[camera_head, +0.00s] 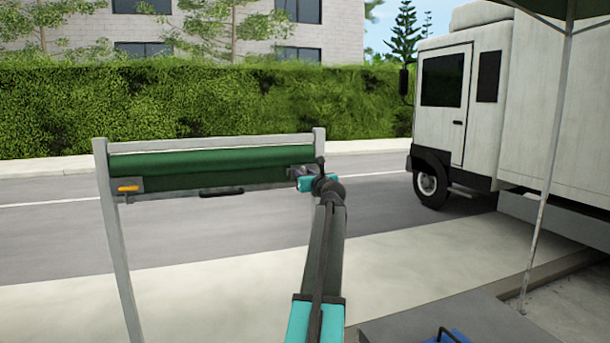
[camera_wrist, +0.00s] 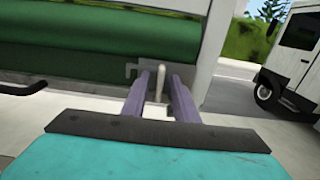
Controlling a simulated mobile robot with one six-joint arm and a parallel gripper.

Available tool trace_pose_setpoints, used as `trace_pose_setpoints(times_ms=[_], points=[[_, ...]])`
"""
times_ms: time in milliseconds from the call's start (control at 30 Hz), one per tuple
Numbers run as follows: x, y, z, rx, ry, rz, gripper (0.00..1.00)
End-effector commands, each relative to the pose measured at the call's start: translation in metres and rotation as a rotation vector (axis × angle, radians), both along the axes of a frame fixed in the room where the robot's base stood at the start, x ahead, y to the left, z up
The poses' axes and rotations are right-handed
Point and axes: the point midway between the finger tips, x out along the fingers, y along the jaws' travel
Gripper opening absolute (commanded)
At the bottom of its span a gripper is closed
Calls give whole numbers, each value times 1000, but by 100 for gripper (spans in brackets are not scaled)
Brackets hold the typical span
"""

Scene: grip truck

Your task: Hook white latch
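The white latch (camera_wrist: 160,84) is a small pale upright handle on a grey bracket at the right end of the green roller panel (camera_wrist: 90,55). In the wrist view it shows between the two purple-grey fingers of my gripper (camera_wrist: 162,88). The fingers stand apart, one on each side of the latch, with narrow gaps; no firm grip shows. In the head view my gripper (camera_head: 301,172) is at the panel's lower right corner, and the latch cannot be made out there.
The green panel hangs between two grey posts (camera_head: 318,150). A yellow latch (camera_head: 128,188) is at its left end and a black handle (camera_head: 221,192) at its lower edge. A white truck (camera_head: 470,110) stands at right. Open road lies behind the panel.

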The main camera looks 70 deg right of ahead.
Motion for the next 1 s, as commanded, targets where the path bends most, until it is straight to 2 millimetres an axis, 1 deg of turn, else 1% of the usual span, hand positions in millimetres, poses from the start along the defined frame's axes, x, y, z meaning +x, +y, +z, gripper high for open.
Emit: trace_pose_setpoints(times_ms=[300, 467, 800, 1000], points=[[2, -1, 0, 0, 0, 1, 27], [2, 0, 0, 0, 0, 1, 0], [2, 0, 0, -7, 9, 1, 0], [2, 0, -1, -40, 50, 2, 0]])
